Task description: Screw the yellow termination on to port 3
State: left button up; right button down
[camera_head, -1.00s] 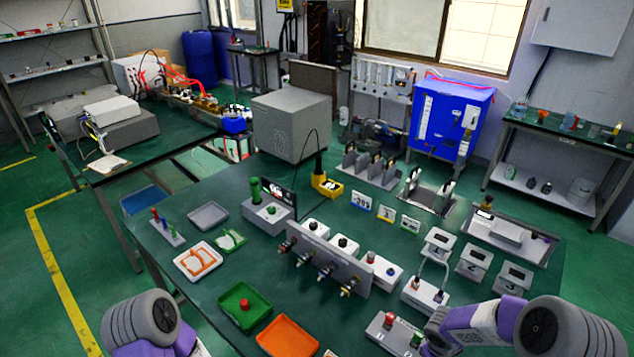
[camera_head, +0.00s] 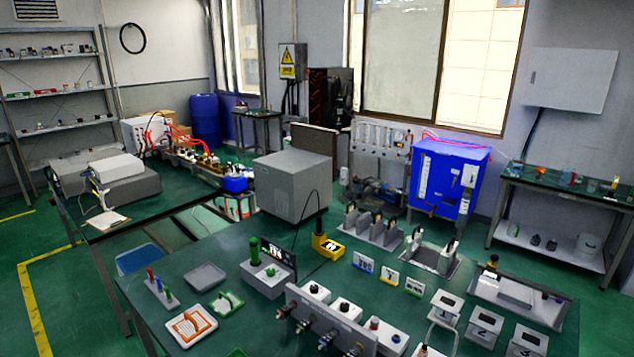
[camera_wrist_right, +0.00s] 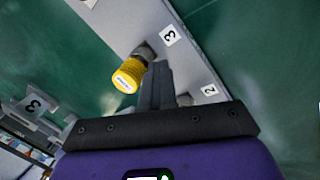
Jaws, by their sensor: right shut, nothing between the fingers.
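In the right wrist view, the yellow termination (camera_wrist_right: 128,76) sits at the end of a metal port (camera_wrist_right: 144,53) beside the label 3 (camera_wrist_right: 170,36). It looks in line with the port; how tightly it is seated I cannot tell. My right gripper (camera_wrist_right: 161,68) is shut and empty, its fingers beside the termination and port; whether they touch is unclear. The grey port panel (camera_wrist_right: 125,20) also carries a label 2 (camera_wrist_right: 209,89), whose port is partly hidden by my fingers. In the head view the panel (camera_head: 322,312) stands low in the picture. My left gripper is out of view.
In the head view, numbered white boxes (camera_head: 484,325) stand right of the panel. A green post device (camera_head: 266,272), a yellow-based holder (camera_head: 326,246) and small trays (camera_head: 204,277) stand behind and left. Bare green tabletop lies between them.

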jog(key=shift+d, duration=0.15)
jog(key=shift+a+b, duration=0.3)
jog(key=shift+b, duration=0.1)
jog(key=d+p+v, duration=0.1)
jog(key=p+v, duration=0.3)
jog(key=v, duration=0.1)
jog(key=shift+w+r, duration=0.15)
jog(key=shift+r, duration=0.4)
jog(key=shift+a, duration=0.1)
